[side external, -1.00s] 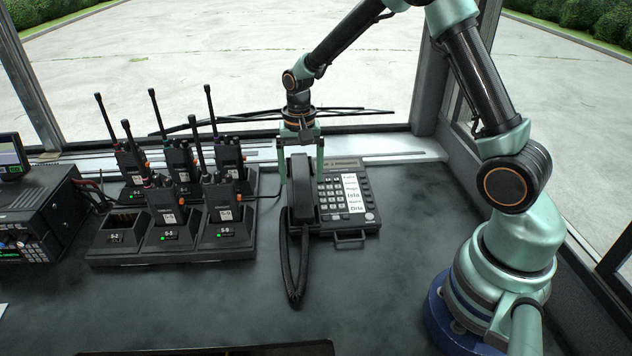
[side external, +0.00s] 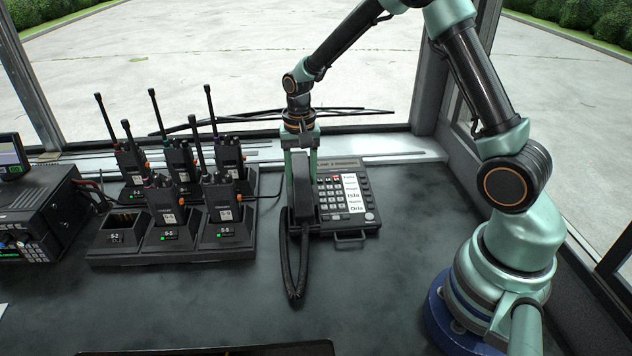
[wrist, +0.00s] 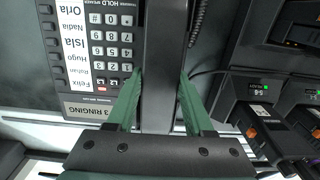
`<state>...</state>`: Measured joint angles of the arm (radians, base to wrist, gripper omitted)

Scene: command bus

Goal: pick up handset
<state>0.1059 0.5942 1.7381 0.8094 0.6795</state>
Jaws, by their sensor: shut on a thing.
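The black handset (side external: 302,188) stands over the left side of the desk phone (side external: 361,190), its long body running toward the front. My gripper (side external: 302,178) comes down from above with a pale green finger on each side of the handset. In the wrist view, the handset (wrist: 163,75) runs between the two fingers (wrist: 160,100), which are shut on it. I cannot tell whether the handset touches its cradle. The black coiled cord (side external: 295,275) hangs in a loop in front of the phone. The phone's keypad (wrist: 110,45) and name labels show beside the handset.
Handheld radios (side external: 225,190) stand in a charger rack (side external: 120,252) just left of the phone; one front slot is empty. A radio unit (side external: 30,225) sits at the far left. The dark desk (side external: 200,310) is clear in front. A window frame runs behind.

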